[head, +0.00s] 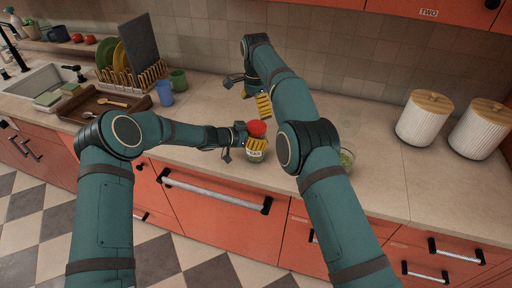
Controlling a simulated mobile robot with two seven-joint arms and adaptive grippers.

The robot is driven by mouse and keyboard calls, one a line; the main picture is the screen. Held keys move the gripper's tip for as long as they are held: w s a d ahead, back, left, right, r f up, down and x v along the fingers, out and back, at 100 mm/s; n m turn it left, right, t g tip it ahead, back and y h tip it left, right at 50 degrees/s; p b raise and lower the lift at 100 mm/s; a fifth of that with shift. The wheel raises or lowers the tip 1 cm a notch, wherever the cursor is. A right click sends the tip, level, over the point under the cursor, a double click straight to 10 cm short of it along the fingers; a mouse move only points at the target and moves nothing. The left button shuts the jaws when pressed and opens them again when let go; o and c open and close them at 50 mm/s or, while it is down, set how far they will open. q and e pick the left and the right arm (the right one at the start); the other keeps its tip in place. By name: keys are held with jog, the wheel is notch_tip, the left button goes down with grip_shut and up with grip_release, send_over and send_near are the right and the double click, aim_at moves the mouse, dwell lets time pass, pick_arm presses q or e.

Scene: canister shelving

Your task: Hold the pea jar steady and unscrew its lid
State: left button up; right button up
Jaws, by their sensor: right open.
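The pea jar (255,156) is a small glass jar with a pale label and a red lid (257,129). It is upright near the front edge of the counter, with the lid on. My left gripper (254,143) comes from the left and is shut on the jar, with a yellow finger pad across its front just below the lid. Its far finger is hidden. My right gripper (250,94) is open and empty. It is behind and above the jar, apart from the lid, and partly hidden by my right arm.
A clear bowl (346,159) with green contents is partly behind my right arm. Two white canisters (423,122) with wooden lids stand at right. A wooden tray (88,112), blue cup (165,92), green mug (179,79) and dish rack (150,73) are at left. The counter's middle back is clear.

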aim_at(256, 126)
pick_arm(q)
grip_shut()
pick_arm(e)
jog(key=shift+f+m, duration=0.15)
jog(key=shift+m, duration=2.05)
jog(key=shift+f, duration=3.9)
jog(key=c, duration=1.3)
jog(key=n, duration=0.4)
jog(key=shift+n, duration=0.4)
jog(key=n, duration=0.5)
jog(key=shift+r, duration=0.1)
pick_arm(q)
jog(key=shift+f, duration=0.1)
